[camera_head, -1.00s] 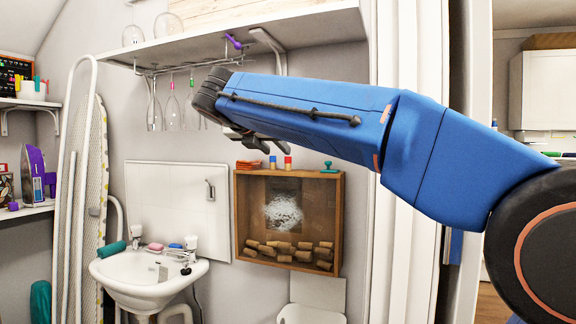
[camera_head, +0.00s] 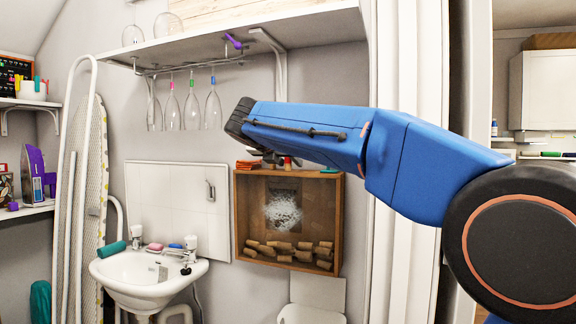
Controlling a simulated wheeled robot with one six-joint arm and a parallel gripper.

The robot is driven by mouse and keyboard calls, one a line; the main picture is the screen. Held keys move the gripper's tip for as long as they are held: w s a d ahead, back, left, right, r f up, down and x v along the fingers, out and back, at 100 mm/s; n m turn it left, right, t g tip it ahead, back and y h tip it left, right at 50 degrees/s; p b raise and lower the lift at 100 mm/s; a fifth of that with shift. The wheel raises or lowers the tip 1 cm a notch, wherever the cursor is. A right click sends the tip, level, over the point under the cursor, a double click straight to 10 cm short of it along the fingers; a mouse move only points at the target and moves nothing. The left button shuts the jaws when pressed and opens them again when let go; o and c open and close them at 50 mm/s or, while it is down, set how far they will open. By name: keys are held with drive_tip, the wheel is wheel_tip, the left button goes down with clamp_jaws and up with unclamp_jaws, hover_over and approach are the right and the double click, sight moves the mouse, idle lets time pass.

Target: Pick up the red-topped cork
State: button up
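The red-topped cork (camera_head: 288,161) stands on the top edge of the wooden wall box (camera_head: 237,212), small and partly covered by my arm. My gripper (camera_head: 268,157) is at the far end of my blue arm, dark and mostly hidden behind and below it. It appears in front of or just above the top of the box, close to the red-topped cork in the picture. I cannot tell whether it touches anything or how its fingers are set.
Plain corks (camera_head: 283,247) lie inside the box. A red-orange stack (camera_head: 247,165) and a green item (camera_head: 329,170) sit on its top. Wine glasses (camera_head: 213,108) hang under the shelf (camera_head: 215,45) to the left of my arm. A sink (camera_head: 148,275) stands below left.

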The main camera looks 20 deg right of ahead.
drive_tip(key=c, duration=0.8)
drive_tip(key=shift+o, duration=0.2)
drive_tip(key=shift+r, duration=0.1)
wheel_tip(320, 180, up, 10)
drive_tip(key=shift+f, duration=0.1)
